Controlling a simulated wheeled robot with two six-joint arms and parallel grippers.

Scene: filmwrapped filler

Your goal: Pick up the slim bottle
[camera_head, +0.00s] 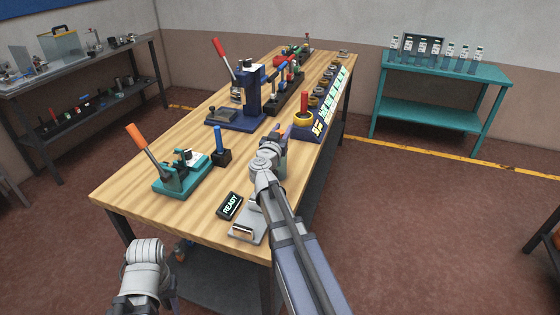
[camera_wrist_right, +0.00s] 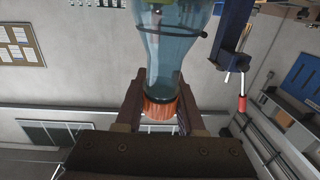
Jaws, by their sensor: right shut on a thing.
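In the right wrist view a translucent blue bottle (camera_wrist_right: 172,60) with an orange-red cap (camera_wrist_right: 159,107) sits between the two dark fingers of my right gripper (camera_wrist_right: 160,102). The fingers are shut on its narrow capped end, and its wider body extends toward the top of the picture. In the head view my right gripper (camera_head: 279,138) is over the right part of the wooden bench; the bottle cannot be made out clearly there. My left arm shows at the lower left, but its gripper is not visible.
The wooden bench (camera_head: 172,119) carries an orange-handled teal press (camera_head: 180,172), a blue press (camera_head: 247,100), a READY sign (camera_head: 230,206) and a sloped row of displays (camera_head: 325,103). A teal table (camera_head: 445,70) with small bottles stands at the back right. Shelving (camera_head: 80,75) is left.

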